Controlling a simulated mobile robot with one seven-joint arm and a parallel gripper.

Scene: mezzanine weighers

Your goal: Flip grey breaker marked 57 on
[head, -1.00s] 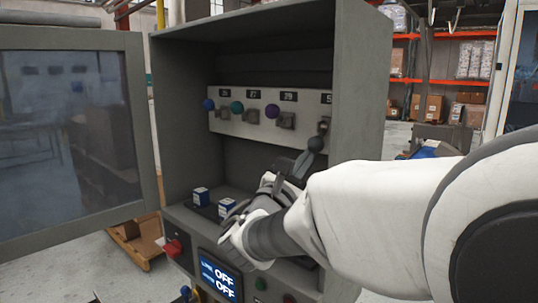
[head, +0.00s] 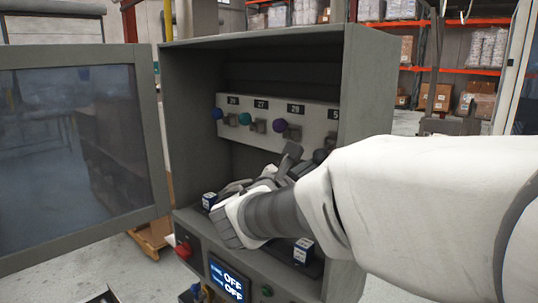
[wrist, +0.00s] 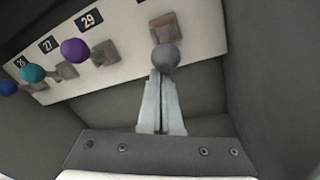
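The grey breaker's round knob (wrist: 166,57) is at the right end of a row of breakers in the wrist view, with its square base above it. In the head view the grey knob (head: 320,156) shows partly above my arm, under a label cut off after a "5". My gripper (wrist: 160,76) has its two pale fingers together, tips just below the knob. I cannot tell whether they touch it. In the head view my gripper (head: 291,153) reaches into the cabinet and the wrist hides part of it.
Left of the grey knob are purple (head: 280,125), teal (head: 245,118) and blue (head: 216,113) knobs. The cabinet's side wall (head: 365,90) is close on the right. Small blue-white boxes (head: 303,252) stand on the ledge. A screen (head: 228,280) reads OFF. The glazed door (head: 80,150) hangs open left.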

